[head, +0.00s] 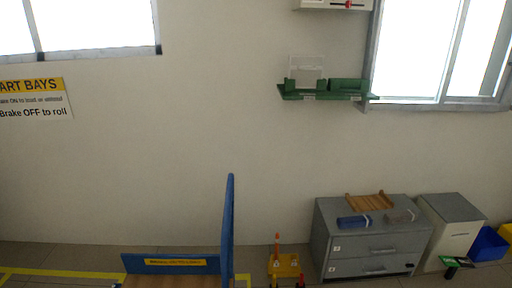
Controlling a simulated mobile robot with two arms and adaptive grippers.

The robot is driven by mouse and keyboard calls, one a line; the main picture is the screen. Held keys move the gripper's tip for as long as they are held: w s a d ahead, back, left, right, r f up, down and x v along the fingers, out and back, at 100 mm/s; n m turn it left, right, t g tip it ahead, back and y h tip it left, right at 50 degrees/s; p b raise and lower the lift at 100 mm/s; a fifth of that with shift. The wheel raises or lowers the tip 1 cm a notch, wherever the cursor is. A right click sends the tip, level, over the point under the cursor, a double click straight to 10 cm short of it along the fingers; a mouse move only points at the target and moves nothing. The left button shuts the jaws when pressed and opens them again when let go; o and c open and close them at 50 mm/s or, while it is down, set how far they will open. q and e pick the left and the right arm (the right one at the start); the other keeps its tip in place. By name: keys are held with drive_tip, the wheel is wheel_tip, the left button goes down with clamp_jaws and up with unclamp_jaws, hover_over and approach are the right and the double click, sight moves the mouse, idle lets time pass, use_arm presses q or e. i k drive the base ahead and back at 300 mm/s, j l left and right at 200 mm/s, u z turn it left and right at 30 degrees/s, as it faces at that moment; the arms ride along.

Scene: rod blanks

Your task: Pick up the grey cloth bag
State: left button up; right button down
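A small grey object (400,216) lies on top of the grey drawer cabinet (370,247) at the lower right. It may be the grey cloth bag, but it is too small to tell. A blue item (353,221) lies to its left, a small gap apart. A wooden slatted rack (369,202) sits behind them on the same top. Neither of my grippers shows in the head view.
A grey-topped white cabinet (450,232) stands right of the drawers, with a blue bin (488,244) beyond it. A blue-framed cart (228,230) and a yellow stand (284,265) with an orange cone are to the left. A green shelf (325,96) hangs on the wall.

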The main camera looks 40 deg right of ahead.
sight(402, 217)
drive_tip(key=z, duration=2.35)
drive_tip(key=i+z, duration=0.1)
drive_tip(key=i, duration=0.25)
